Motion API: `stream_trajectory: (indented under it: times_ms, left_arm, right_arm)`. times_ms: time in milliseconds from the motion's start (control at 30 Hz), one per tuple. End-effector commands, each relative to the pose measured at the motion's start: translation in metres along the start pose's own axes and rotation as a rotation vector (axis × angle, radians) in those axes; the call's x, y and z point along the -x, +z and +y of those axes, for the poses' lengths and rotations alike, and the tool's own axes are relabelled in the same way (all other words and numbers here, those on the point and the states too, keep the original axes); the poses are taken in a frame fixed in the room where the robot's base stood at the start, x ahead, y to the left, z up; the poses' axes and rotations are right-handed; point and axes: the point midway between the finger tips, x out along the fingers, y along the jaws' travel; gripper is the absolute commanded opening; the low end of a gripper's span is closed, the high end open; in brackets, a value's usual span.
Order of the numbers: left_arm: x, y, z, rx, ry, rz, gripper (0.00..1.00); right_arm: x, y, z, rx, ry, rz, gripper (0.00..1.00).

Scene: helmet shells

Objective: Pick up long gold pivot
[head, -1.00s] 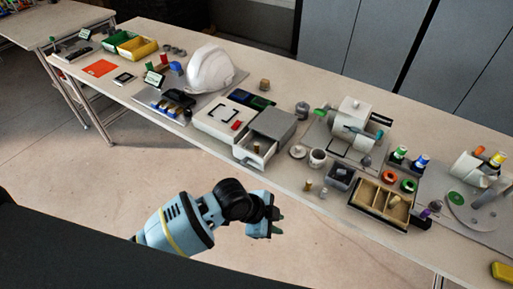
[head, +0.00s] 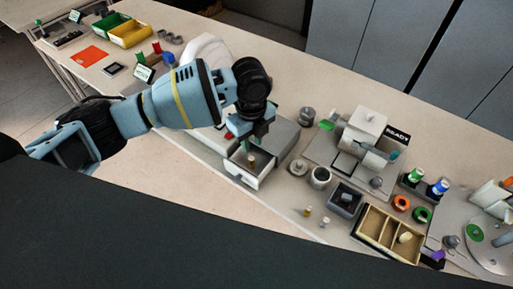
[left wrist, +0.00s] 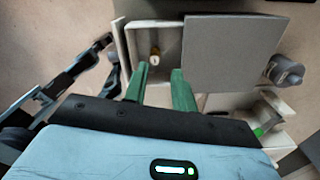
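A gold pivot (head: 252,161) stands in the open drawer (head: 262,181) of a grey box at the table's front. It also shows in the left wrist view (left wrist: 154,57), just beyond the fingertips and roughly between their lines. My left gripper (head: 243,143) is above the drawer, pointing down. Its green fingers are spread apart and empty in the left wrist view (left wrist: 157,76). A smaller-looking gold piece (head: 308,211) stands on the table to the right, near the front edge. My right gripper is not in view.
The grey box top (left wrist: 218,52) lies right beside the drawer. The white helmet (head: 207,50) is partly hidden behind my left arm.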

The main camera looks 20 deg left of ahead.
Motion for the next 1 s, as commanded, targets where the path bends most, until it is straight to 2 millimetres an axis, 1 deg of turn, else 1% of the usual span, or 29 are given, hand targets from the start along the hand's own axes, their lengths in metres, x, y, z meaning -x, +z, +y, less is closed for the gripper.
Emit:
stream_trajectory:
  times_ms: [33, 100, 233, 433, 567, 667, 833, 1000]
  left_arm:
    - [-0.001, 0.000, 0.000, 0.000, 0.002, 0.000, 0.27]
    - [-0.001, 0.000, 0.000, 0.000, 0.001, 0.000, 0.27]
    - [-0.006, 0.000, 0.001, 0.001, 0.003, 0.001, 0.27]
    - [-0.025, -0.001, 0.001, 0.002, 0.003, 0.002, 0.27]
    - [-0.027, -0.001, 0.000, 0.001, -0.001, 0.001, 0.27]
    - [-0.032, -0.001, 0.001, 0.001, 0.001, 0.000, 0.27]
    - [-0.056, -0.004, 0.004, 0.001, 0.001, 0.001, 0.27]
    - [-0.075, -0.004, 0.004, 0.001, 0.000, 0.000, 0.27]
  right_arm:
    - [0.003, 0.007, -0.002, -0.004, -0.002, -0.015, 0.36]
    - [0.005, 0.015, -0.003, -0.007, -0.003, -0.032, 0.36]
    - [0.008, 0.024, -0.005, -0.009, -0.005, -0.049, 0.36]
    - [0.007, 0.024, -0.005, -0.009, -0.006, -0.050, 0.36]
    - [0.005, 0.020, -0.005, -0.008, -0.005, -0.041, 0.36]
    - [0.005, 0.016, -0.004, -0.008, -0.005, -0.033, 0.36]
    - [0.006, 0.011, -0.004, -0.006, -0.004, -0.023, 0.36]
    - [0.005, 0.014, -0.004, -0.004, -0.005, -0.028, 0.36]
